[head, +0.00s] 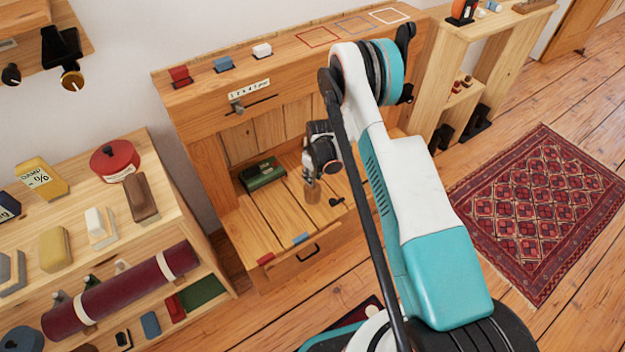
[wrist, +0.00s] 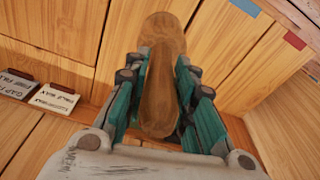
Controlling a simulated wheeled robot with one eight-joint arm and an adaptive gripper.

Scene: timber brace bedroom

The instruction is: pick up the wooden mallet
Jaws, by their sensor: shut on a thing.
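The wooden mallet (wrist: 158,100) is a brown wooden piece between the two teal fingers of my gripper (wrist: 160,72) in the wrist view. My gripper is shut on it, with fingers on both its sides. Its rounded far end sticks out beyond the fingertips. In the head view my gripper (head: 311,180) is low over the slatted surface of the wooden cabinet (head: 252,225), and the mallet shows as a small brown piece (head: 313,194) beneath it. I cannot tell whether the mallet touches the slats.
A dark green box (head: 262,173) lies left of my gripper on the slats. A small dark object (head: 336,202) lies to the right. The cabinet's upper ledge (head: 285,50) rises behind. A shelf with several items (head: 165,205) stands left; a patterned rug (head: 540,205) lies right.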

